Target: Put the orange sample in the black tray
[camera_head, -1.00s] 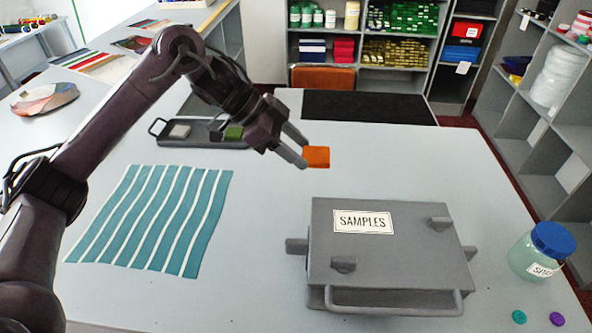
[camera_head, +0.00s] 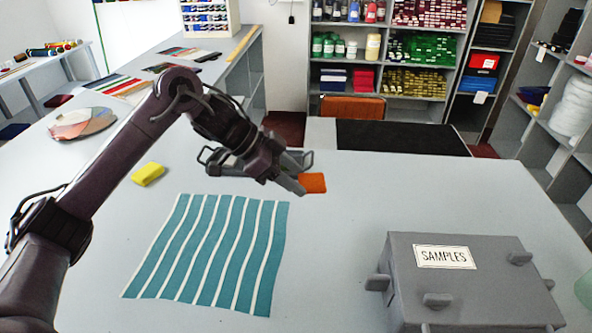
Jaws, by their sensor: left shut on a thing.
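My left gripper (camera_head: 303,182) is shut on the orange sample (camera_head: 314,184), a small flat orange square at its fingertips, above the counter. The black tray (camera_head: 212,165), a dark tray with a loop handle at each end, lies just behind my left gripper and wrist. They hide much of it, and its contents are mostly hidden. The sample is in front of the tray's right end, not seen inside it. My right gripper is out of view.
A striped teal cloth (camera_head: 210,250) lies in front, with a yellow block (camera_head: 148,174) left of the tray. A grey SAMPLES box (camera_head: 480,290) stands at the front right. A black mat (camera_head: 400,139) lies behind. The counter between mat and box is clear.

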